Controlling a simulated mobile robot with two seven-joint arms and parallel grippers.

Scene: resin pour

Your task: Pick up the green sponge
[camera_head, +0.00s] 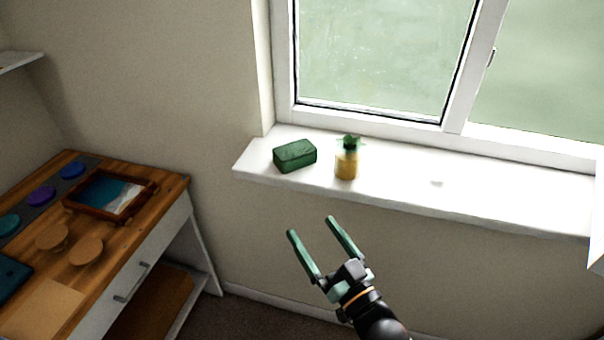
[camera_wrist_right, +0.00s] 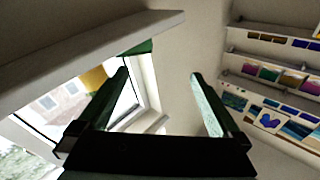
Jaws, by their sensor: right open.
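The green sponge (camera_head: 295,155) is a dark green block lying on the white windowsill, near its left end. A small part of it shows past the sill edge in the right wrist view (camera_wrist_right: 140,47). My right gripper (camera_head: 311,225) is open and empty, in front of and below the sill, apart from the sponge. In the right wrist view its two fingers (camera_wrist_right: 158,82) are spread with nothing between them. My left gripper is not in view.
A small yellow pot with a green plant (camera_head: 346,164) stands on the windowsill (camera_head: 480,203) just right of the sponge. The window is behind. A wooden-topped desk (camera_head: 110,254) with coasters and a framed picture (camera_head: 108,192) stands at left. Shelves (camera_wrist_right: 268,57) show in the wrist view.

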